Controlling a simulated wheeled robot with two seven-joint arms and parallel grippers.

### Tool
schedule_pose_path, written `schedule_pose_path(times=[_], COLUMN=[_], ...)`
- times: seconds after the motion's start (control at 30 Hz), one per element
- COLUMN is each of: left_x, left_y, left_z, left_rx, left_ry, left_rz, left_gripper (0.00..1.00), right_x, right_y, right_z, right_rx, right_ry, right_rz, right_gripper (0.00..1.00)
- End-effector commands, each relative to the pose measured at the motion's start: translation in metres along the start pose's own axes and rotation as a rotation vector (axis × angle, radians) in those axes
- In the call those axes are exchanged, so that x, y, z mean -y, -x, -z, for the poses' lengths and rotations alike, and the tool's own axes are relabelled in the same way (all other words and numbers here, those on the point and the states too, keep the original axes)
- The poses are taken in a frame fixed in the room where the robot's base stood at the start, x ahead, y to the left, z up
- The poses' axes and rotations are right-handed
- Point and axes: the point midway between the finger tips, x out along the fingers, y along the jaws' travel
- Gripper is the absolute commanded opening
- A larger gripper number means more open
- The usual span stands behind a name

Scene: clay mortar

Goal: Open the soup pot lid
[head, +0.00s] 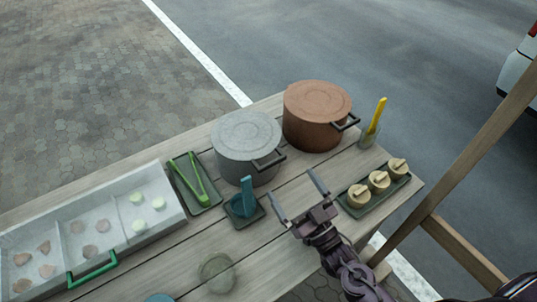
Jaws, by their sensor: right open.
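Two round pots stand at the back of the wooden table in the head view, a grey pot (246,147) and a reddish-brown pot (313,116) to its right. Both look covered by flat lids level with their rims. Each shows a dark handle on its front right side. Which one is the soup pot I cannot tell. My right gripper (297,184) is open and empty, in front of the pots, its fingers pointing toward them and apart from both. My left gripper is not in view.
A blue item in a small holder (241,207) and green tongs on a tray (194,182) are near the grey pot. A tray with three round jars (378,184) and a cup with a yellow utensil (370,134) are right. A sectioned food container (155,236) fills the left.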

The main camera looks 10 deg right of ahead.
Motion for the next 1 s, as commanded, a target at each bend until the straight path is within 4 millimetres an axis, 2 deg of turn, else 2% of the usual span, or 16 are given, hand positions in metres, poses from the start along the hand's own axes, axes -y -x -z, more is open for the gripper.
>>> schedule_pose_path(times=[0.03,0.27,0.5,0.7,1.0], left_x=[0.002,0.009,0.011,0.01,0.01], left_y=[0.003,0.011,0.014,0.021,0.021], left_z=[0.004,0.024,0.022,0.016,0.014], left_rx=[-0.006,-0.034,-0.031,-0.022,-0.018], left_ry=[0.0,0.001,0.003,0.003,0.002], left_rz=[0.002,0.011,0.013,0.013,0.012], left_gripper=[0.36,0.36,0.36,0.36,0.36], right_x=[-0.001,-0.001,0.0,0.0,0.0], right_y=[-0.013,-0.059,-0.095,-0.108,-0.108], right_z=[-0.002,-0.022,-0.038,-0.039,-0.041], right_rx=[-0.003,-0.002,0.0,0.002,0.001], right_ry=[0.001,0.0,0.0,0.0,0.0], right_rz=[-0.001,-0.001,0.0,0.0,0.0], right_gripper=[1.0,1.0,1.0,1.0,0.99])
